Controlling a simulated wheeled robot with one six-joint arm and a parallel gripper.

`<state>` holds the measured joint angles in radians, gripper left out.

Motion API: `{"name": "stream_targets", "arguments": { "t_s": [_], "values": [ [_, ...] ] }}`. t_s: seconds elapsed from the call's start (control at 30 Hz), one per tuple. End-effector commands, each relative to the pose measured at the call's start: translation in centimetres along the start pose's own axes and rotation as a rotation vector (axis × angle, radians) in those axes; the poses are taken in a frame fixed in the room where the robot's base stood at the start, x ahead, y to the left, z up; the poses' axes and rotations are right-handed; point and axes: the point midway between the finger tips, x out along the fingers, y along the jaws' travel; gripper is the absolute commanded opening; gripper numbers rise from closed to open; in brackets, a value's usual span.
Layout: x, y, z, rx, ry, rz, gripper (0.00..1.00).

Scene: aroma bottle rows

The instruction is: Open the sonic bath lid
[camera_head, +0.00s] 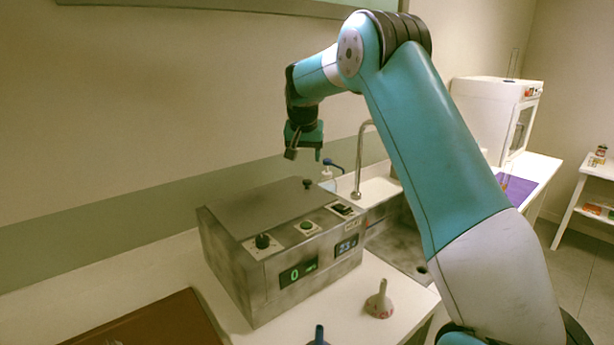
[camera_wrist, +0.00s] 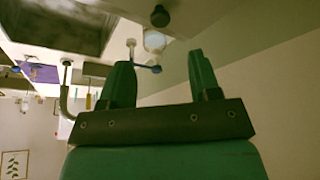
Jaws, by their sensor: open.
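The sonic bath (camera_head: 275,250) is a grey metal box on the white counter, with knobs and lit displays on its front. Its flat grey lid (camera_head: 262,212) lies shut on top. A dark round lid knob (camera_head: 307,184) stands near the lid's back right edge; what looks like the same knob shows at the top of the wrist view (camera_wrist: 160,16). My gripper (camera_head: 305,156) hangs above the knob, apart from it. In the wrist view its two green fingers (camera_wrist: 158,78) are spread with nothing between them.
A sink (camera_head: 378,190) with a tall curved faucet (camera_head: 361,160) is behind and right of the bath. A funnel-shaped object (camera_head: 379,302) stands on the counter in front. A brown board (camera_head: 150,322) lies front left. A white cabinet (camera_head: 487,118) stands at the back right.

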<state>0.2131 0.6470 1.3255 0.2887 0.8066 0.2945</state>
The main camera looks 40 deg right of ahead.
Motion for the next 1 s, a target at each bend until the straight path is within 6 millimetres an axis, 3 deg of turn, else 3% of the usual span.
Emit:
{"name": "stream_targets", "arguments": {
  "t_s": [0.2,0.4,0.6,0.87,1.0],
  "values": [
    [4.8,0.0,0.0,-0.001,-0.005,0.001,0.57],
    [8.1,0.0,0.0,-0.001,-0.002,0.0,0.57],
    [9.6,0.0,0.0,-0.001,-0.001,-0.001,0.57],
    [9.8,0.0,0.1,-0.002,0.0,-0.001,0.57],
    [9.8,0.0,0.0,-0.002,0.0,-0.001,0.29]
  ]
}}
